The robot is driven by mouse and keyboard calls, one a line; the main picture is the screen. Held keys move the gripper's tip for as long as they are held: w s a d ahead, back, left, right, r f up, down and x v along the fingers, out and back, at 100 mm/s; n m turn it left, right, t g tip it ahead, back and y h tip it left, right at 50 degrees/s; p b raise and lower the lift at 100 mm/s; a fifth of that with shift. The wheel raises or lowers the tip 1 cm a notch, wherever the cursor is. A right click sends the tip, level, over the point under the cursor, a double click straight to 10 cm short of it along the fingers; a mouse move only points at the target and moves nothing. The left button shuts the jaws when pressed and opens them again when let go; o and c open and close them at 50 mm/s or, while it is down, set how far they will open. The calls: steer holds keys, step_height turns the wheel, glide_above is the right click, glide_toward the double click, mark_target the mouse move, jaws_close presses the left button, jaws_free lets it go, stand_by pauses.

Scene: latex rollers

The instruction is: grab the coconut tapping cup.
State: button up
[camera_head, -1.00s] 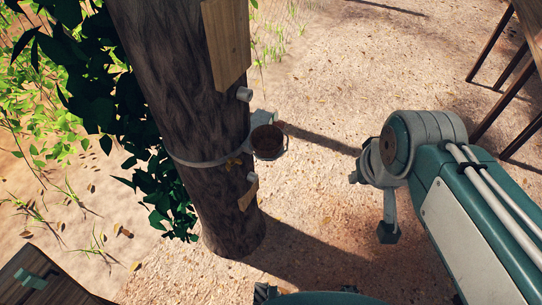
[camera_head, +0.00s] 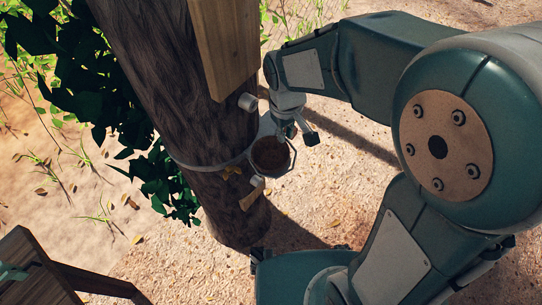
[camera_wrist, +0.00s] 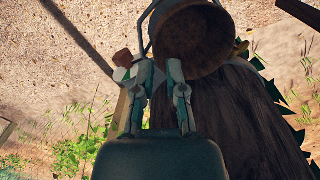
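The brown coconut tapping cup (camera_head: 271,155) sits in a ring holder on the right side of the tree trunk (camera_head: 170,80). In the wrist view the cup (camera_wrist: 195,40) is at the top middle, its hollow side showing. My gripper (camera_head: 298,134) is just above and right of the cup's rim in the head view. In the wrist view my gripper (camera_wrist: 154,74) has its two fingers apart with nothing clearly held between them. The right fingertip overlaps the cup's lower left edge in the picture; I cannot tell if they touch.
A wooden board (camera_head: 223,45) on the trunk hangs above the cup. A white peg (camera_head: 247,102) sticks out just above the holder. Leaves (camera_head: 95,100) crowd the trunk's left side. A wooden structure (camera_head: 35,265) stands at the lower left. Sandy ground lies around.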

mark_target(286, 151)
steer(key=f, duration=0.6)
steer(key=shift+w+d+f, duration=0.1)
steer(key=shift+d+f, duration=0.15)
steer(key=shift+f, duration=0.1)
jaws_close()
